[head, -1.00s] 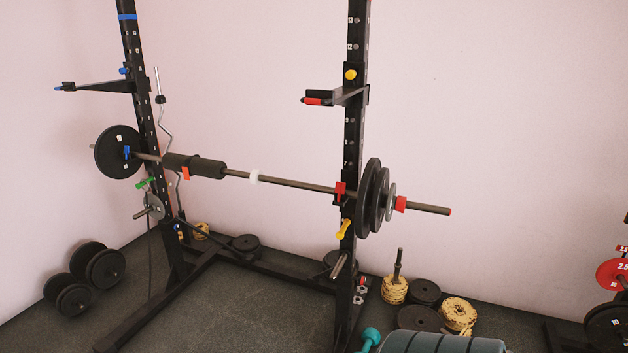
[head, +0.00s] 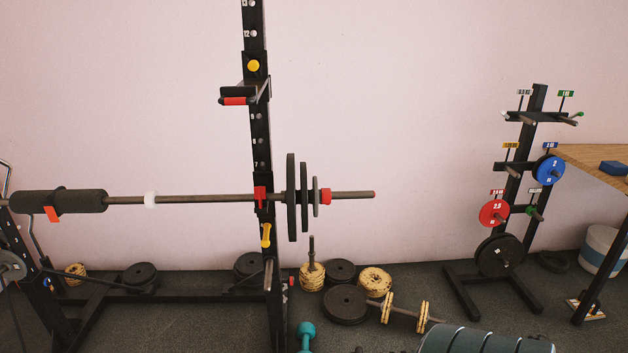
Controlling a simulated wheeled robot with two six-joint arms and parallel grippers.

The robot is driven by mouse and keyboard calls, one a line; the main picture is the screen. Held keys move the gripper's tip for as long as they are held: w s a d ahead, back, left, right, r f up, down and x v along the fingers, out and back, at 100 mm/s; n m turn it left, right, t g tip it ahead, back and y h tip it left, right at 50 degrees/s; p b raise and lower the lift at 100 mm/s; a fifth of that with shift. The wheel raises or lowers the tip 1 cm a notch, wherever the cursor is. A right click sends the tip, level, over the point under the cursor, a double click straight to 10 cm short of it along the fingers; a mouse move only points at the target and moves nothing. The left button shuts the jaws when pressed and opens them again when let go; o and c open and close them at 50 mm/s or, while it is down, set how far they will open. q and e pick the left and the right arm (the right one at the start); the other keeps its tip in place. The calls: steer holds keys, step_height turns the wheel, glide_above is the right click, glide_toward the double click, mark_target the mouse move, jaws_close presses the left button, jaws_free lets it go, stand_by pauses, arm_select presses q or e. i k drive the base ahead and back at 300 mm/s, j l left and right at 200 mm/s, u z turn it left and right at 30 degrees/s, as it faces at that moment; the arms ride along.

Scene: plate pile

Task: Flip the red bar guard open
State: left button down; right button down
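The red bar guard (head: 260,193) is a small red piece on the front of the rack upright (head: 261,140), where the barbell (head: 220,198) crosses it. It appears to lie at the bar; whether it is flipped shut or open is too small to tell. Black plates (head: 291,198) and a red collar (head: 326,195) sit on the bar just right of the guard. The bar carries a black pad (head: 30,202) with an orange-red tag at the left. Neither of my grippers is in view.
A red-tipped black arm (head: 236,100) sticks out from the upright above the bar. A yellow handle (head: 266,234) is below. Floor plates (head: 345,304), a small dumbbell (head: 404,311), a teal dumbbell (head: 306,335) and a grey roller (head: 484,341) lie around. A weight tree (head: 529,150) and wooden table (head: 590,160) stand right.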

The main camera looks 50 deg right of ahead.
mark_target(260, 191)
steer(key=i+z, duration=0.15)
steer(key=z, duration=0.3)
steer(key=i+j+z, duration=0.15)
steer(key=z, duration=0.3)
steer(key=i+j+z, duration=0.15)
steer(key=z, duration=0.3)
steer(key=i+j+z, duration=0.1)
steer(key=z, duration=0.35)
steer(key=j+z, duration=0.3)
steer(key=z, duration=0.15)
steer(key=i+j+z, duration=0.1)
steer(key=j+z, duration=0.2)
steer(key=i+j+z, duration=0.1)
steer(key=j+z, duration=0.25)
steer(key=j, duration=0.15)
